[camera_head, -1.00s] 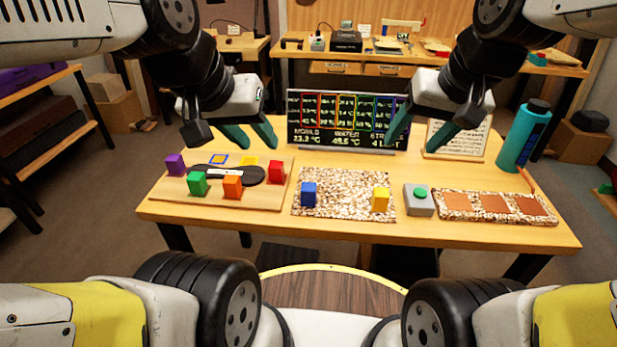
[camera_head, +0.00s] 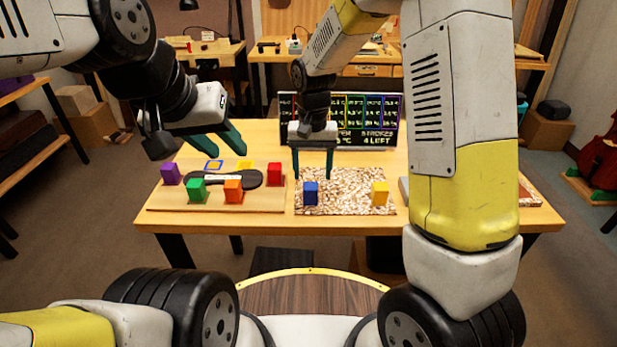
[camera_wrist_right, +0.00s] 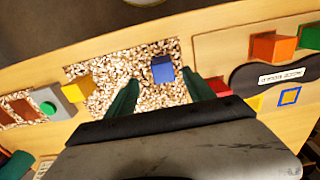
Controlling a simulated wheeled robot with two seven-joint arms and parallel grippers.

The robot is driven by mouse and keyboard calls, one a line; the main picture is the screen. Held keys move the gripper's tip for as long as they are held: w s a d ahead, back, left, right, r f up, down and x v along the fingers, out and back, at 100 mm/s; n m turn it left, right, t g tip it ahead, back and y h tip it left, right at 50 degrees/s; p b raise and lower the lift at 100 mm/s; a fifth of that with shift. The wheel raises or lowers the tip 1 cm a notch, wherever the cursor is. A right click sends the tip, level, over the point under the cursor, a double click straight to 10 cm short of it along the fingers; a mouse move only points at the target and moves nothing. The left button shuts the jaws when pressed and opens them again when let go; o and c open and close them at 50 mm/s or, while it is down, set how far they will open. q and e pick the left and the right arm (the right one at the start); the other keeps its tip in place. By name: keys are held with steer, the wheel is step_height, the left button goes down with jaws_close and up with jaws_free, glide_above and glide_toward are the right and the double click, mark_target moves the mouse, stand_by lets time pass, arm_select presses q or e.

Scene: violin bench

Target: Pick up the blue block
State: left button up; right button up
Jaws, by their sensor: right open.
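The blue block (camera_head: 311,193) stands on the left part of a speckled mat (camera_head: 347,205). It also shows in the right wrist view (camera_wrist_right: 163,69), beyond and between the fingertips. My right gripper (camera_head: 313,176) is open and points down, just behind and above the blue block in the head view. Its two fingers (camera_wrist_right: 160,90) are apart with nothing between them. My left gripper (camera_head: 230,142) is open and empty, held above the left end of the table, behind the wooden board.
A yellow block (camera_head: 379,194) stands on the mat's right part. The wooden board (camera_head: 240,205) at left holds purple (camera_head: 170,174), green (camera_head: 197,190), orange (camera_head: 233,191) and red (camera_head: 274,175) blocks. A display panel (camera_head: 365,122) stands behind. My right arm hides much of the table's right side.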

mark_target(310, 186)
steer(key=f, duration=0.6)
steer(key=shift+w+a+f, duration=0.1)
steer(key=shift+w+a, duration=0.15)
steer(key=shift+w, duration=0.05)
jaws_close()
